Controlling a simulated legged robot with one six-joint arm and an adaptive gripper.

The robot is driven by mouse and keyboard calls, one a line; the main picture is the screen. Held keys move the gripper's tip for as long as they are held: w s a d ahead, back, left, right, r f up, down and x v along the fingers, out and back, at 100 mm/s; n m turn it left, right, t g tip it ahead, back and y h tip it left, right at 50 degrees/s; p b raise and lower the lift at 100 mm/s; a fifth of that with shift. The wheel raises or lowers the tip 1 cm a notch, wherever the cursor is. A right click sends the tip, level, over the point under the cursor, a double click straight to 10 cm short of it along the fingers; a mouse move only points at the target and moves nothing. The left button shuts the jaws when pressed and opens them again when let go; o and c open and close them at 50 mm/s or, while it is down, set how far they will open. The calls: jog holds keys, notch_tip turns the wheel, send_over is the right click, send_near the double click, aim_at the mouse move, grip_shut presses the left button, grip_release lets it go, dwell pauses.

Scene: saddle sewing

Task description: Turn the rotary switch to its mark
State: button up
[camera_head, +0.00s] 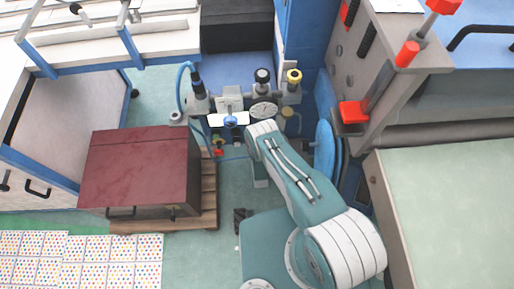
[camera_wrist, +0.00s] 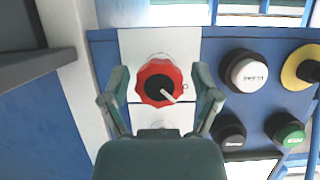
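The rotary switch (camera_wrist: 159,82) is a red scalloped knob with a black centre, on a white plate in the wrist view. Its white pointer is directed to the lower right. My gripper (camera_wrist: 160,90) is open, with one green finger on each side of the knob. Gaps show between the fingers and the knob, and nothing is held. In the head view my arm hides the switch, and I cannot make out the gripper's fingers there.
In the wrist view, a white button (camera_wrist: 248,73), a yellow-ringed knob (camera_wrist: 301,66), a black button (camera_wrist: 230,132) and a green button (camera_wrist: 286,132) sit close right on the blue panel (camera_wrist: 216,50). The head view shows a dark red box (camera_head: 138,165) on a wooden pallet (camera_head: 208,195).

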jog(key=shift+s, duration=0.15)
jog(key=v, duration=1.1)
jog(key=shift+s+r, duration=0.2)
jog(key=shift+s, duration=0.1)
